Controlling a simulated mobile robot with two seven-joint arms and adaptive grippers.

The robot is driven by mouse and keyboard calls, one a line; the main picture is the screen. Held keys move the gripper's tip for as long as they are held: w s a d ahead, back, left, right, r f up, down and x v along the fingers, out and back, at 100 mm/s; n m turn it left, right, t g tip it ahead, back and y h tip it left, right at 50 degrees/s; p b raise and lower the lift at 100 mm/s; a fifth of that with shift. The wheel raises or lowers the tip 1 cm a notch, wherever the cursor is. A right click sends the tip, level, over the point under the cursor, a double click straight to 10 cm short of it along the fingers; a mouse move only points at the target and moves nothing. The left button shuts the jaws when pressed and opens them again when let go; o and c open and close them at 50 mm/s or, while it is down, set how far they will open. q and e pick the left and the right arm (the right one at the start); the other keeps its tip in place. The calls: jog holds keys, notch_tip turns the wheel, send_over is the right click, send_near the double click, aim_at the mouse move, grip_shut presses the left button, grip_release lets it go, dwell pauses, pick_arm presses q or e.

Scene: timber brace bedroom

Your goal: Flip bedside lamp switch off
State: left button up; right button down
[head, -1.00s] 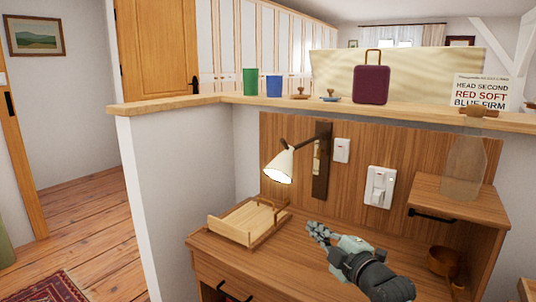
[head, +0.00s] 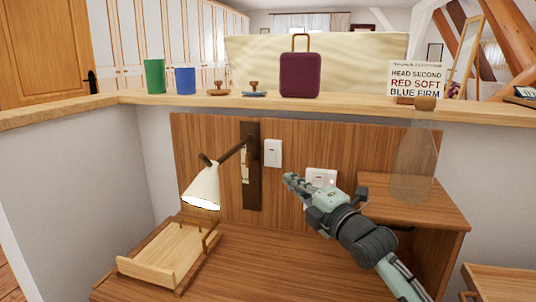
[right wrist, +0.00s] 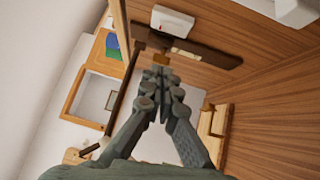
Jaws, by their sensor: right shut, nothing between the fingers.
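The bedside lamp (head: 203,187) has a white cone shade with a bright underside, on a dark arm from a dark wooden wall plate (head: 251,195). A small white switch plate (head: 273,153) is on the panel just right of it. A larger white switch plate (head: 321,176) is further right, its lower part hidden by my right gripper. My right gripper (head: 290,182) is shut and empty, in front of the panel between lamp and larger plate. In the right wrist view its fingertips (right wrist: 158,75) point toward the dark lamp plate (right wrist: 205,52) and small switch plate (right wrist: 173,20). Contact is unclear.
A wooden tray (head: 165,255) sits on the desk under the lamp. A translucent bottle shape (head: 412,165) stands on the right shelf (head: 410,207). The ledge above holds a green cup (head: 154,76), blue cup (head: 185,80) and purple case (head: 300,75). The desk middle is clear.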

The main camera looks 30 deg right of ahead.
pick_arm(q)
jog(key=shift+s, duration=0.1)
pick_arm(e)
jog(key=shift+s, duration=0.15)
jog(key=p, duration=0.1)
send_near(269, 152)
jog(key=w+a, duration=0.3)
pick_arm(q)
jog(key=shift+s+d+f+p, duration=0.15)
jog(key=shift+f+p, duration=0.15)
jog(key=shift+f, duration=1.45)
pick_arm(e)
jog(key=shift+w+d+r, duration=0.2)
jog(key=shift+w+d, duration=0.55)
jog(key=shift+d, duration=0.05)
jog(key=shift+w+d+r, duration=0.2)
jog(key=shift+w+d, duration=0.5)
jog(key=shift+d, duration=0.05)
jog(key=shift+d, duration=0.1)
